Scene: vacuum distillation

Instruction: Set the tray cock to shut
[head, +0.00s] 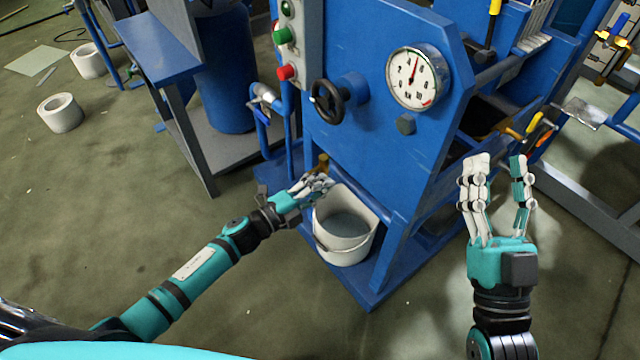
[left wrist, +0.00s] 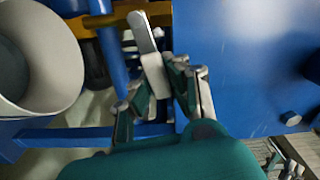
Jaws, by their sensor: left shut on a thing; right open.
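The tray cock (head: 322,162) is a small brass fitting low on the front of the blue machine, just above the white bucket (head: 340,250). In the left wrist view its pale metal lever (left wrist: 146,38) runs from the brass pipe (left wrist: 100,22) down between my fingers. In the head view the fingers hide most of the cock. My right gripper (head: 498,168) is open and empty, right of the machine's front and apart from it.
The blue machine (head: 375,150) carries a black handwheel (head: 328,101), a pressure gauge (head: 418,77) and green and red buttons (head: 287,72). The bucket also shows in the left wrist view (left wrist: 65,60), close beside my left gripper. A blue-topped table (head: 165,45) stands left; the floor at front left is clear.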

